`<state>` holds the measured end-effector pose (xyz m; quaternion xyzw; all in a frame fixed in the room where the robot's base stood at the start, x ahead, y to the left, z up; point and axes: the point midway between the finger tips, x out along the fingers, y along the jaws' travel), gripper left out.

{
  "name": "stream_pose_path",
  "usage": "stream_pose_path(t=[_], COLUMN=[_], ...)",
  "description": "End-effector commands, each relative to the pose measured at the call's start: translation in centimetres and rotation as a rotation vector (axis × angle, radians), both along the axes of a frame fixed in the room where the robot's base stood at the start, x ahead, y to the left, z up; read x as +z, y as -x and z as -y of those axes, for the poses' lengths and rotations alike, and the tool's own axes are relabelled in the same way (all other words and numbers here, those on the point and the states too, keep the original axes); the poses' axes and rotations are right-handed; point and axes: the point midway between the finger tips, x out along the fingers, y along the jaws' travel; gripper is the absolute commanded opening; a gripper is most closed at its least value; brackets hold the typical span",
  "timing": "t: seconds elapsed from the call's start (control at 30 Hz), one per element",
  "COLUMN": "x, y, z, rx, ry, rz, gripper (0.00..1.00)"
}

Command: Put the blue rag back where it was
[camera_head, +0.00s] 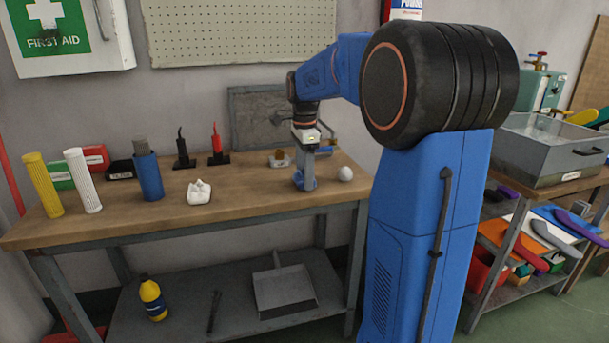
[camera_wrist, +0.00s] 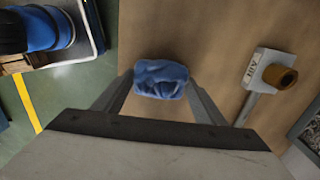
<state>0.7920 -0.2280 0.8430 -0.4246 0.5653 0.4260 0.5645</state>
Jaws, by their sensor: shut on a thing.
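The blue rag (camera_wrist: 160,79) is a crumpled bundle between the two fingertips in the wrist view. My gripper (camera_wrist: 160,88) is shut on it and holds it over the brown bench top. In the head view my gripper (camera_head: 305,182) points down at the right part of the wooden workbench (camera_head: 255,202). The rag is hard to tell from the fingers there. I cannot tell whether it touches the wood.
A valve labelled AIR with a brown knob (camera_wrist: 280,76) is right of the rag. A white ball (camera_head: 345,173) lies right of my gripper. A white crumpled cloth (camera_head: 199,192) and a blue holder (camera_head: 148,178) stand further left. Bench space between cloth and gripper is clear.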

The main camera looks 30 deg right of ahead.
Motion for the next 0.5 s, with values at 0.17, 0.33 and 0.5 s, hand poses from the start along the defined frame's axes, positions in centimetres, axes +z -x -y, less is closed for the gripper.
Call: stream_pose_path(t=[0.17, 0.33, 0.5], x=[-0.34, -0.46, -0.62], y=[-0.04, -0.03, -0.02], z=[0.01, 0.01, 0.0], rx=[0.0, 0.0, 0.0], ry=[0.001, 0.001, 0.001], rz=[0.002, 0.002, 0.002], gripper=[0.44, 0.44, 0.83])
